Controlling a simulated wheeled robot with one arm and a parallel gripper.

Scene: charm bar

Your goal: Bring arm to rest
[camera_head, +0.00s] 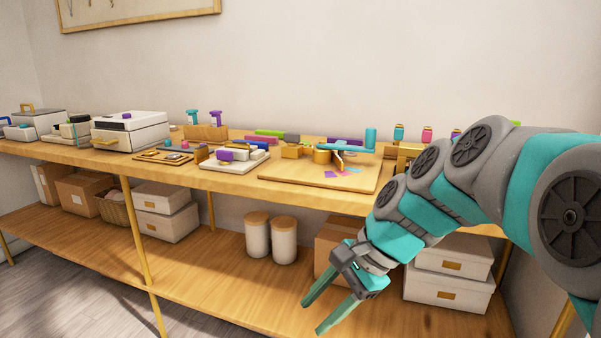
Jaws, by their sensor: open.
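My arm reaches in from the right side of the head view and bends down toward the lower middle. My gripper (322,314) hangs at its end, below the level of the tabletop and in front of the lower shelf. Its two teal fingers are apart and nothing is between them. It touches nothing that I can see. My arm hides the right part of the bench and part of the boxes below.
The wooden bench (272,177) holds a white machine (131,130), a board (338,178) with coloured pieces, and several small tools. The lower shelf (222,262) carries two white canisters (257,236), white boxes (448,292) and cardboard boxes (82,194). Open floor (60,290) shows at lower left.

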